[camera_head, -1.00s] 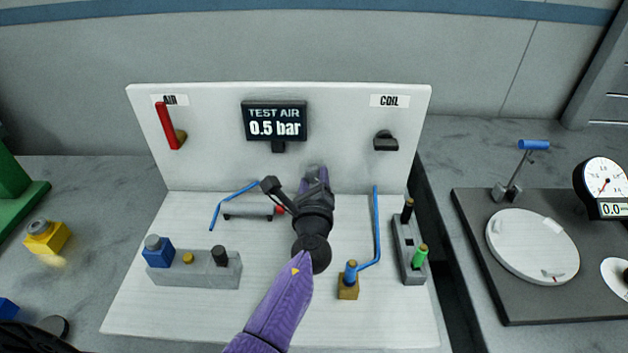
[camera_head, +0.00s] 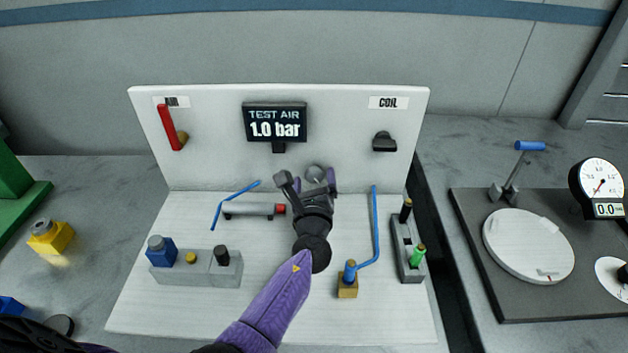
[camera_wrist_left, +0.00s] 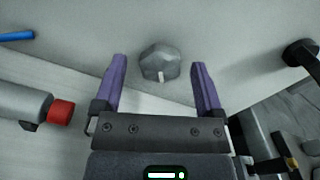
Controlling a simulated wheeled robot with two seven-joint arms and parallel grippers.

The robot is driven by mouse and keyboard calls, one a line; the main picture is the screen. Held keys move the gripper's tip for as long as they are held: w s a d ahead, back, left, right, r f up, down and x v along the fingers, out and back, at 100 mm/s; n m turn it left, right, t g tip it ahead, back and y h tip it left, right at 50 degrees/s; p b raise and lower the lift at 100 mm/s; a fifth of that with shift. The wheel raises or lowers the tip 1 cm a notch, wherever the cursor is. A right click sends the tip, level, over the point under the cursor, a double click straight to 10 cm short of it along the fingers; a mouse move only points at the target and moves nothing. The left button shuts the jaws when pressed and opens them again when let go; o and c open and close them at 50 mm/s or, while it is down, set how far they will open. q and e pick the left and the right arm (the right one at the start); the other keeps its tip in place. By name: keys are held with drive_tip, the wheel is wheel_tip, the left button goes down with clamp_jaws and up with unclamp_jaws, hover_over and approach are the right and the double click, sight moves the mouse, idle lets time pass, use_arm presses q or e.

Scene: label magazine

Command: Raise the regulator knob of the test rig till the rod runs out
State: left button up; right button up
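The grey regulator knob (camera_head: 315,173) sits low on the rig's upright white panel (camera_head: 220,165). In the left wrist view the knob (camera_wrist_left: 160,60) shows a white mark on its lower edge. My left gripper (camera_head: 315,184) is open, its purple fingers on either side of the knob with gaps to it. The gripper (camera_wrist_left: 160,82) looks empty in the wrist view. The display (camera_head: 275,122) reads TEST AIR 1.0 bar. The grey cylinder (camera_head: 248,209) with a red end (camera_head: 280,209) lies left of the gripper; no bare rod can be made out. My right gripper is out of view.
A red lever (camera_head: 168,127) and a black switch (camera_head: 384,142) are on the panel. A grey block with a blue fitting (camera_head: 161,251), blue tubes (camera_head: 376,222) and a block with a green plug (camera_head: 418,255) stand on the white base. A gauge fixture (camera_head: 530,245) is at right.

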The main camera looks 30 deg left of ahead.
use_arm(q)
drive_tip(key=p+v, duration=0.2)
drive_tip(key=v, duration=0.7)
drive_tip(key=shift+s, duration=0.15)
drive_tip(key=shift+s+d, duration=0.2)
drive_tip(key=shift+s, duration=0.1)
idle(1.2)
